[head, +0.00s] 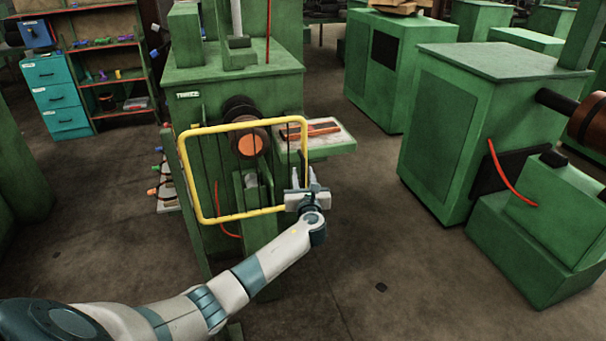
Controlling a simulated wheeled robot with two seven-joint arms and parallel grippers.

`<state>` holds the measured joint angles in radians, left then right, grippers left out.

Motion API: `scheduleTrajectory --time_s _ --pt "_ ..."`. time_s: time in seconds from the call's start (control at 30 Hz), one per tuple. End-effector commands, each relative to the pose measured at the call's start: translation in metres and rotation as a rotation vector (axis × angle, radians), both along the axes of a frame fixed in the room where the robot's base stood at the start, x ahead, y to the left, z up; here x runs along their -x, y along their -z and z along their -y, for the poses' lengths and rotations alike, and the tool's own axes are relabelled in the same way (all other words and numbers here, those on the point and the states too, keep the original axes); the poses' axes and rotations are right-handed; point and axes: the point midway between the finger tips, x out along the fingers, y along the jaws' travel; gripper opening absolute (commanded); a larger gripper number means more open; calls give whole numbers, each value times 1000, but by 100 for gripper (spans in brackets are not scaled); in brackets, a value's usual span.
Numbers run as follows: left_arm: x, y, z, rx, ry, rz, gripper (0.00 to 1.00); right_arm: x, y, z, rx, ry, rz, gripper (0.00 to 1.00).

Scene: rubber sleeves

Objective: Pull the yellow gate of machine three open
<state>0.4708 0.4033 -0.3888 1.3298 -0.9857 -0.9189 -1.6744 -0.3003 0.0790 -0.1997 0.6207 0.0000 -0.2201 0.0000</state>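The yellow gate (246,124) is a rounded rectangular frame with dark thin bars, standing in front of a green machine (235,75). A small label (188,95) on the machine seems to read "THREE". My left gripper (303,178) is at the gate's lower right corner, by its right upright. Its two fingers point up and away from me, one on each side of a thin dark bar or gap. I cannot tell whether they are closed on the gate. My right gripper is out of the picture.
Behind the gate are a dark spindle with an orange end (251,146) and a side tray (330,140) holding reddish strips. Another green machine (440,140) stands to the right. Teal drawers (56,95) and shelves stand at the back left.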

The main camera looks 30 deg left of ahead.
Motion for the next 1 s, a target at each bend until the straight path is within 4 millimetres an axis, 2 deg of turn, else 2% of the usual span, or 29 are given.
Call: scheduleTrajectory --time_s 0.37,0.47,0.5,0.83,1.0 --pt "-3 0 -3 -1 0 1 29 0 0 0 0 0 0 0" --pt "-3 0 -3 0 0 0 10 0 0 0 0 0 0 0" --pt "-3 0 -3 0 0 0 1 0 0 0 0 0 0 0" --pt "-3 0 -1 0 9 0 0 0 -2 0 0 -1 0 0" --pt "-3 0 7 -1 45 -2 0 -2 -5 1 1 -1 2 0"
